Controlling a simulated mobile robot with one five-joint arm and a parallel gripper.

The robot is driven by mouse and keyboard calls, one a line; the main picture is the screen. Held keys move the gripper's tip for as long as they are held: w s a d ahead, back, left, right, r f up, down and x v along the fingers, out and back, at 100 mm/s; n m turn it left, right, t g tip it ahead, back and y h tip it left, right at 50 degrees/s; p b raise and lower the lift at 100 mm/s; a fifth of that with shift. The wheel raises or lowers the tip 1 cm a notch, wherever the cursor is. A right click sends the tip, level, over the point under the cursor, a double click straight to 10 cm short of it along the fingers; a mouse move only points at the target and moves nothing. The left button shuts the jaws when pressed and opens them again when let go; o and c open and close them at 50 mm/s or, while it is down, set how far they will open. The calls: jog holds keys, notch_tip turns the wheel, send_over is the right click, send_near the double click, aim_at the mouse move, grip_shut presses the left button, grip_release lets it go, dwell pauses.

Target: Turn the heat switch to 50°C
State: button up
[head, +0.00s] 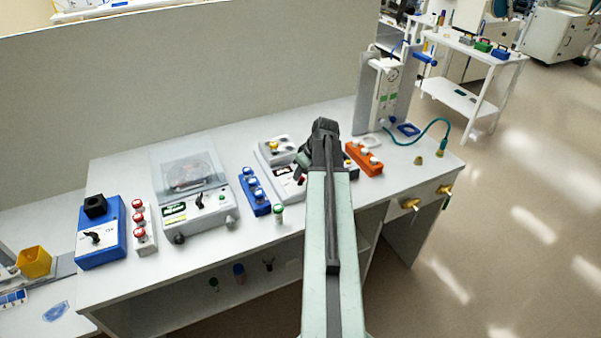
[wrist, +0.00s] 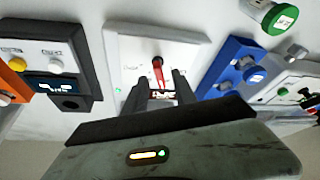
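A white device panel (wrist: 128,48) fills the centre of the wrist view. It carries a red lever-like switch (wrist: 158,68) and a small display with red characters, too unclear to read. My gripper (wrist: 160,82) is open, with its dark fingers on either side of the lower part of the red switch. I cannot tell whether either finger touches it. In the head view, my gripper (head: 318,150) is over the middle of the bench, and my arm hides part of this device (head: 286,188). A setting of 50°C cannot be read in either view.
A blue rack (head: 253,190) and a green-capped vial (head: 279,214) stand left of the device. An orange rack (head: 362,158) is to the right. A dark-framed unit (wrist: 75,60) is close in the wrist view. Bare bench (head: 415,170) lies at the right.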

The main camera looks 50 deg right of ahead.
jog(key=p+v, duration=0.6)
jog(key=v, duration=0.1)
jog(key=shift+r, duration=0.1)
jog(key=w+a+f+g+b, duration=0.1)
jog(key=w+a+f, duration=0.15)
jog(key=a, duration=0.65)
jog(key=w+a+f+g+y+b, duration=0.1)
jog(key=w+a, duration=0.2)
jog(key=a, duration=0.5)
jog(key=w+a+f+g+b, duration=0.1)
jog(key=w+a, duration=0.2)
jog(key=a, duration=0.6)
jog(key=s+a+f+g+h+b, duration=0.1)
jog(key=s+a+f+b, duration=0.1)
jog(key=a, duration=1.9)
jog(key=shift+s+a+f+g, duration=0.2)
jog(key=shift+s+a+g, duration=0.05)
jog(key=shift+g, duration=0.05)
